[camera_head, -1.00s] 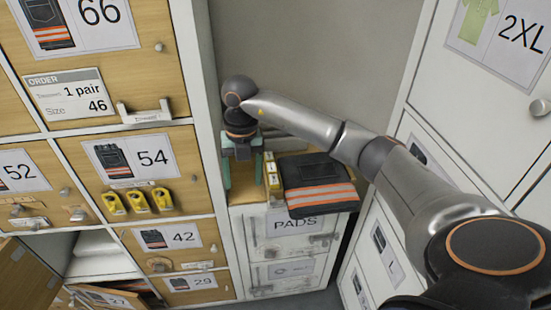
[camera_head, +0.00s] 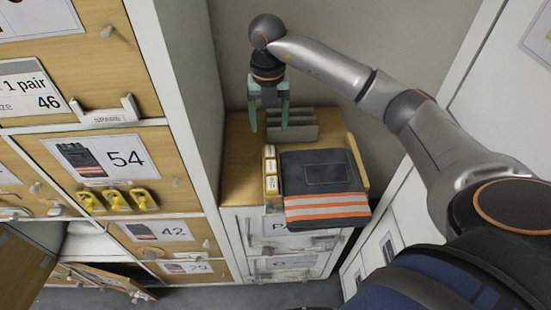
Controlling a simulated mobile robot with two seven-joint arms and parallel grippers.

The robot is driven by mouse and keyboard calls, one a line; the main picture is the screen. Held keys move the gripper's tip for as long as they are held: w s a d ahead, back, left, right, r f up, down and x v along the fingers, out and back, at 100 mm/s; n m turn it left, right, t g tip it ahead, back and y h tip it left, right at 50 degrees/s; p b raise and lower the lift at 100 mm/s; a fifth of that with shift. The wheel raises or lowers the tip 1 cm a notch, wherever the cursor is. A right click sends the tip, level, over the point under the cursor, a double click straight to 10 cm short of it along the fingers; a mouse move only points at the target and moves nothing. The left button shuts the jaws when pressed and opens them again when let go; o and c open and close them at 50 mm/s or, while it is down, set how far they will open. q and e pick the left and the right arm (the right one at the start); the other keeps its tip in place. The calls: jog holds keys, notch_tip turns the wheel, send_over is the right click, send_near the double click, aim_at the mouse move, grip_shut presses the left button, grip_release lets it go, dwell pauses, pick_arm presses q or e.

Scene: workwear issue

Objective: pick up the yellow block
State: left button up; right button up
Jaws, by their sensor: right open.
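A narrow column of yellow blocks with pale labels (camera_head: 271,171) stands on the wooden top of the low cabinet, along the left side of the folded dark trousers. I cannot tell from the picture whether they are separate blocks. My right gripper (camera_head: 269,128) points down above the back of the cabinet top, behind the yellow column. Its two green fingers are apart, with nothing seen held between them. My left gripper is not in view.
Folded dark trousers with orange stripes (camera_head: 325,185) lie beside the yellow column. A grey slotted rack (camera_head: 302,122) is behind and right of my right gripper. Yellow clips (camera_head: 117,200) hang on the drawer marked 54. Bare wood (camera_head: 240,170) shows at the cabinet top's left.

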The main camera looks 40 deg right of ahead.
aim_at(271, 160)
notch_tip(271, 160, down, 12)
jog(key=shift+s+f+p, duration=0.1)
jog(key=shift+f+p, duration=0.15)
jog(key=shift+p, duration=0.45)
grip_shut()
dwell(0.5)
